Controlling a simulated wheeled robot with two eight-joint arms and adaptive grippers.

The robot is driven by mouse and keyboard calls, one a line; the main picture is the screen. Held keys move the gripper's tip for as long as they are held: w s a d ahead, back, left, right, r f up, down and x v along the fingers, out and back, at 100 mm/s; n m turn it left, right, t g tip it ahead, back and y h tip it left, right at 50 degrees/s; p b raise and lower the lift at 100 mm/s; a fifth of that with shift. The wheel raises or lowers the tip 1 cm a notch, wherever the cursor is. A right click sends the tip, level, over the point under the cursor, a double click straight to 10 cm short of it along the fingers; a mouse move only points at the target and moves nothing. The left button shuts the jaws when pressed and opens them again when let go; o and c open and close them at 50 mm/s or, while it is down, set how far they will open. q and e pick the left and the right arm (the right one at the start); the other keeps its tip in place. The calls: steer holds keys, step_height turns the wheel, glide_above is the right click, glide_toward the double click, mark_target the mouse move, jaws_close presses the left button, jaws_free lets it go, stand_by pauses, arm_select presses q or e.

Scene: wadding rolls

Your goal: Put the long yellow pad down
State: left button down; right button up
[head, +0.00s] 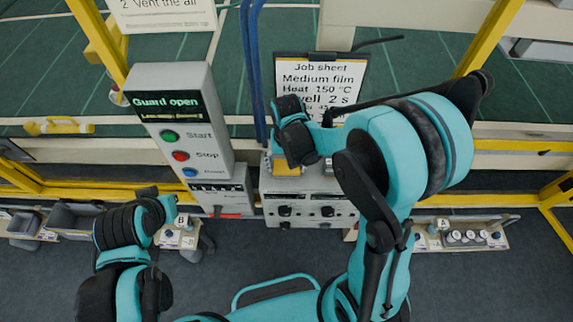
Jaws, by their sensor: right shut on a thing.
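My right arm reaches in from the right, and its black wrist hangs over the top of the grey control box in the middle. My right gripper (289,158) is mostly hidden under the wrist. A small yellow part, which looks like the end of the long yellow pad (286,170), shows just below the wrist at the top of the box. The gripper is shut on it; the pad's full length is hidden. I cannot tell whether it touches the box. My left gripper (197,237) is low at the left, near a holder labelled B, and its fingers are unclear.
A panel (180,120) reading "Guard open" with Start and Stop buttons stands left of the box (310,209). A job sheet (320,82) is behind. A yellow object (58,126) lies on the left ledge. Holder A (460,236) is at right, grey bins (75,218) at left.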

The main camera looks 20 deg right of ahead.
steer(key=o, duration=1)
steer(key=shift+f, duration=0.1)
steer(key=shift+r, duration=0.45)
step_height(320, 180, up, 11)
steer(key=p, duration=0.2)
steer(key=shift+s+d+r+n+t, duration=0.55)
steer(key=shift+s+d+r+t, duration=0.25)
steer(key=shift+s+t, duration=0.65)
steer(key=shift+s+d+r+n+t, duration=0.5)
steer(key=shift+s+d+r+t, duration=0.35)
steer(key=shift+s, duration=1.15)
steer(key=shift+s+d+r+n+t, duration=0.7)
steer(key=shift+s+t, duration=0.6)
steer(key=shift+s, duration=0.4)
steer(key=shift+w+f, duration=0.1)
